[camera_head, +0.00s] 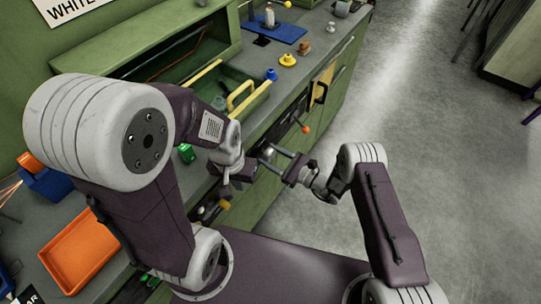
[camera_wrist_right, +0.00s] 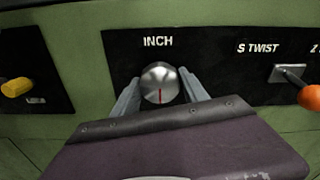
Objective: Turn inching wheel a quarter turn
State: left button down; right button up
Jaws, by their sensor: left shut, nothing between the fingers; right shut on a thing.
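The inching wheel is a silver knob (camera_wrist_right: 160,78) under the label INCH on a black plate, in the right wrist view. A red line on its face points straight down. My right gripper (camera_wrist_right: 161,92) has one finger on each side of the wheel and is shut on it. In the head view my right gripper (camera_head: 275,158) reaches in from the right to the green bench front, and the wheel is small there. My left gripper (camera_head: 226,187) is shut and empty, lower and to the left, close to the bench front.
A lever with an orange knob (camera_wrist_right: 310,97) stands right of the wheel, by the label S TWIST. A yellow knob (camera_wrist_right: 16,87) is on another black plate at left. An orange tray (camera_head: 82,250) and a blue mat (camera_head: 274,30) lie on the bench.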

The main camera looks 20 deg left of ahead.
jog(key=m, duration=0.5)
jog(key=shift+b, duration=0.4)
jog(key=m, duration=0.4)
jog(key=shift+m, duration=0.3)
jog(key=m, duration=0.4)
jog(key=shift+m+b, duration=0.3)
jog(key=shift+b, duration=0.1)
jog(key=shift+s+m, duration=0.1)
jog(key=shift+m, duration=2.2)
jog(key=o, duration=1.4)
jog(key=shift+c, duration=0.2)
